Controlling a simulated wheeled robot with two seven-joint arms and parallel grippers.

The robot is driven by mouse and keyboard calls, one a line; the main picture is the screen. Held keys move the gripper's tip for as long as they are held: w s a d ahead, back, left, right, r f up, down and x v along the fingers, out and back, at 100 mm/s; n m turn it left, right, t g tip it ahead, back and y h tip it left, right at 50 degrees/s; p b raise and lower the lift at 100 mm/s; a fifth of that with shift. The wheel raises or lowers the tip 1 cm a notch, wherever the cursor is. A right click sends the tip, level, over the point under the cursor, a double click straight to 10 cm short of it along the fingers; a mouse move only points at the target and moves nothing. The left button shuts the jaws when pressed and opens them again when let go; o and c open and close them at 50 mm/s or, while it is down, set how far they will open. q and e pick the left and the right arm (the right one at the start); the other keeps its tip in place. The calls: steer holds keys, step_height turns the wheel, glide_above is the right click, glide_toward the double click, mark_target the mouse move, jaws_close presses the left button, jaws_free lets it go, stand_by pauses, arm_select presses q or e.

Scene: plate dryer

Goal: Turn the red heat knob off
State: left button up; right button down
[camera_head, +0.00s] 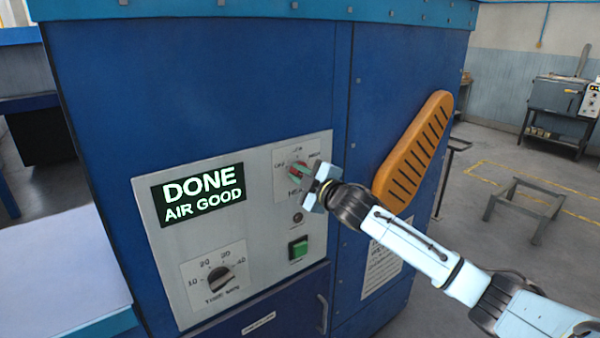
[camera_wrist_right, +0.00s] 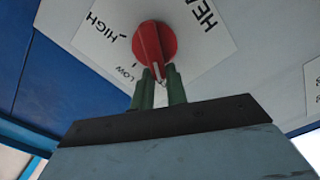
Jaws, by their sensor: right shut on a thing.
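The red heat knob (camera_head: 295,169) is on the grey control panel, below the OFF, LOW and HIGH marks. In the right wrist view the red knob (camera_wrist_right: 153,42) shows close up, with its white pointer line at the lower end, past the LOW mark and between the green fingers. The OFF mark is not visible in that view. My right gripper (camera_head: 305,174) is at the knob, and its fingertips (camera_wrist_right: 161,72) are shut on the knob's lower end. My left gripper is not in view.
The grey panel (camera_head: 255,242) also carries a display (camera_head: 200,194) reading "DONE AIR GOOD", a time knob (camera_head: 221,279) and a green button (camera_head: 298,248). An orange slotted handle (camera_head: 414,153) stands out to the right of my wrist. A lower door handle (camera_head: 322,314) is below.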

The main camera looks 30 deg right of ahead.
stand_by(0.4)
steer(key=c, duration=1.4)
jaws_free()
steer(key=shift+s, duration=0.1)
steer(key=s+d+b, duration=0.1)
steer(key=s+b, duration=0.2)
steer(key=s, duration=1)
steer(key=shift+s, duration=0.1)
